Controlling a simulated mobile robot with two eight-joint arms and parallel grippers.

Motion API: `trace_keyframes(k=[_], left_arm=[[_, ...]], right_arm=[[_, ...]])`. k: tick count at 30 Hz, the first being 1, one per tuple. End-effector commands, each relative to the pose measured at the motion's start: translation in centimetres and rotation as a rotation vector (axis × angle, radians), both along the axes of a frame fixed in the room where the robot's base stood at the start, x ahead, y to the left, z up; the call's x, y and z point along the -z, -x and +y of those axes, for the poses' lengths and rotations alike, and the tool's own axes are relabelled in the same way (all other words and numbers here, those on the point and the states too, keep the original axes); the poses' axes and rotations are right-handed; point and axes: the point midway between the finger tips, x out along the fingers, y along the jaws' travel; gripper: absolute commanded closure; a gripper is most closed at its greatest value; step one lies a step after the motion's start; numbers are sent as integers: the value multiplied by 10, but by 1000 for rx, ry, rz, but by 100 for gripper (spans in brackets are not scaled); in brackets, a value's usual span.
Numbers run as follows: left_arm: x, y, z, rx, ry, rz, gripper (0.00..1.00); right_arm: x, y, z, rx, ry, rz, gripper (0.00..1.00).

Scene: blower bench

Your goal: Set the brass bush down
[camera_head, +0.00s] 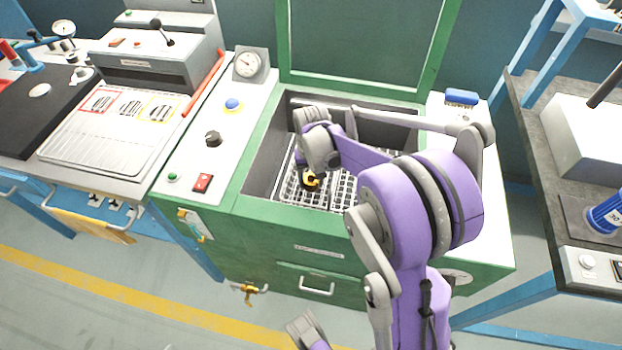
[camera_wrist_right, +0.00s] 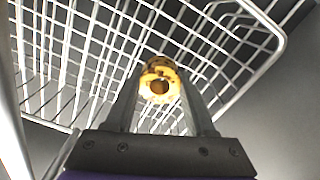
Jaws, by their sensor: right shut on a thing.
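The brass bush (camera_wrist_right: 160,70) is a short, shiny ring with a dark bore, seen end-on in the right wrist view. My right gripper (camera_wrist_right: 160,84) is shut on it, one finger on each side. In the head view the bush (camera_head: 312,181) shows small and yellow, under my right gripper (camera_head: 309,174), inside the green blower bench's open basin. White wire baskets (camera_head: 342,190) lie in the basin. The bush appears over the basket wires; I cannot tell whether it touches them.
The basin's green front rim (camera_head: 285,216) and raised green-framed lid (camera_head: 365,45) bound the space. A gauge (camera_head: 250,64) stands behind the left control panel. A blue brush (camera_head: 461,97) lies on the right ledge. The tray (camera_head: 100,140) on the left bench has marked areas.

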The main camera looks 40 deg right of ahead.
Motion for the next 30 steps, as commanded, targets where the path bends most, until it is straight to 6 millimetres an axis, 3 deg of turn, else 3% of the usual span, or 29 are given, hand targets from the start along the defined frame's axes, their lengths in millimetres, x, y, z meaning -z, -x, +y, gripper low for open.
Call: trace_keyframes(k=[9, 10, 14, 23, 30], left_arm=[[3, 0, 0, 0, 0, 1, 50], [3, 0, 0, 0, 0, 1, 50], [2, 0, 0, 0, 0, 1, 50], [1, 0, 0, 0, 0, 0, 50], [-10, 0, 0, 0, 0, -4, 50]], right_arm=[[4, 0, 0, 0, 0, 0, 100], [3, 0, 0, 0, 0, 0, 40], [3, 0, 0, 0, 0, 0, 16], [1, 0, 0, 0, 0, 0, 15], [-29, 1, 0, 0, 0, -1, 15]])
